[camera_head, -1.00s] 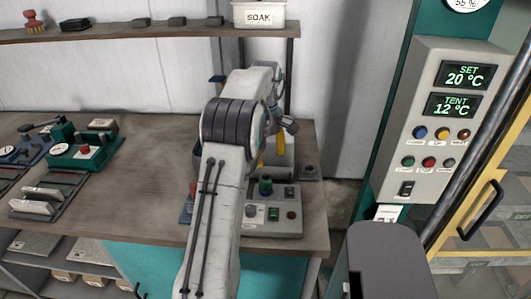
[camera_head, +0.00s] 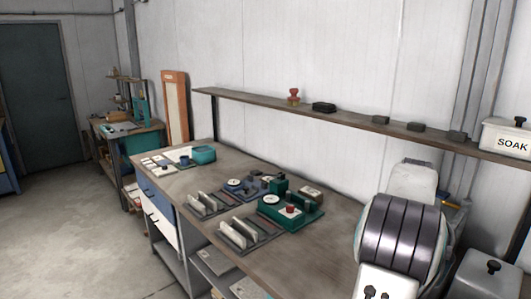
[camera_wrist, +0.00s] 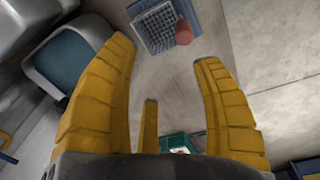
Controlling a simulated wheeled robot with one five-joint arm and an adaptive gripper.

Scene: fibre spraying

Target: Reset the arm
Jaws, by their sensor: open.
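My gripper (camera_wrist: 172,75) shows in the wrist view with its yellow fingers spread wide. Nothing is between the fingers. Beyond them lie a bare worktop (camera_wrist: 165,75), a grey gridded pad on a blue base (camera_wrist: 158,27) and a small red object (camera_wrist: 183,33). In the head view my arm stands at the lower right, folded up in front of the bench; the gripper itself is hidden there.
The workbench (camera_head: 335,250) carries a green device with a red knob (camera_head: 290,209) and slotted racks (camera_head: 245,234). A shelf (camera_head: 350,118) above holds a red stamp (camera_head: 293,96) and a SOAK box (camera_head: 508,139). Open floor (camera_head: 70,230) lies at the left, with a dark door (camera_head: 35,90) behind.

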